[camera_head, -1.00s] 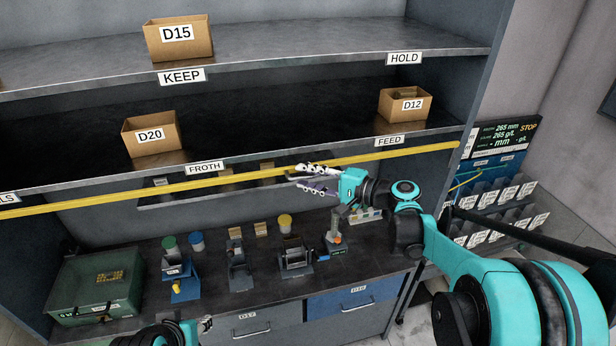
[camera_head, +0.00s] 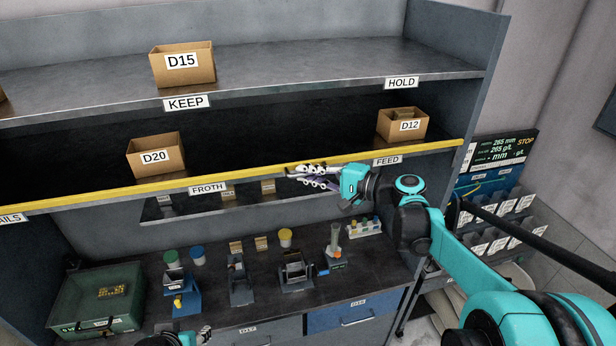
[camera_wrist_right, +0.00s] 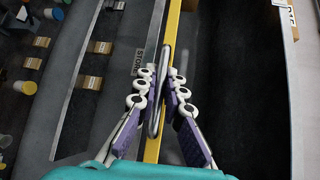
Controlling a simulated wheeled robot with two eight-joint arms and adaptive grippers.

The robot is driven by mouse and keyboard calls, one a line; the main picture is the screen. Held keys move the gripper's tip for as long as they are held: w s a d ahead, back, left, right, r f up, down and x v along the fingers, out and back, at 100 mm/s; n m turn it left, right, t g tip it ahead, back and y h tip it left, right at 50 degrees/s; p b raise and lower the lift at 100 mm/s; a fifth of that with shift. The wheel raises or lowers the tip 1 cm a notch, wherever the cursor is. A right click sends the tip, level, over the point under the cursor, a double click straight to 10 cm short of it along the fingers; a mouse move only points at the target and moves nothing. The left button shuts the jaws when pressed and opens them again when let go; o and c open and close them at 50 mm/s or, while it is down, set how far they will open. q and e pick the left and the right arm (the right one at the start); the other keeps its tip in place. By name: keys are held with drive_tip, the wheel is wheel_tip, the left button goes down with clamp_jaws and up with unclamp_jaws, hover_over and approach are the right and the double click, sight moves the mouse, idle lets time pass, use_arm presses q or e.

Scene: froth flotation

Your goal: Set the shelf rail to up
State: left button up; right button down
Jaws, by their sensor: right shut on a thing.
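The yellow shelf rail (camera_head: 240,178) runs across the front of the lower shelf in the head view, along the shelf's edge and just above the FROTH and FEED labels. It is also in the right wrist view (camera_wrist_right: 152,150), running top to bottom between my fingers. My right gripper (camera_head: 292,172) is shut on the rail, right of its middle. In the right wrist view its purple and white fingers (camera_wrist_right: 160,88) close from both sides around the rail and a narrow grey piece on it. My left gripper (camera_head: 205,332) barely shows at the bottom edge; its jaws cannot be made out.
Cartons D20 (camera_head: 157,158) and D12 (camera_head: 402,125) stand on the shelf behind the rail, with D15 (camera_head: 182,64) on the shelf above. The worktop below holds a green case (camera_head: 95,300), jars and small devices. A rack with a display (camera_head: 495,150) stands right.

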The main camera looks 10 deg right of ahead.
drive_tip(key=shift+w+r, duration=0.15)
drive_tip(key=shift+r, duration=0.1)
drive_tip(key=c, duration=1.7)
unclamp_jaws()
drive_tip(key=shift+d, duration=0.1)
drive_tip(key=shift+c, duration=0.2)
drive_tip(key=shift+o, duration=0.7)
drive_tip(key=shift+s+d, duration=0.2)
drive_tip(key=shift+s, duration=0.05)
drive_tip(key=v, duration=1.1)
drive_tip(key=shift+s, duration=0.25)
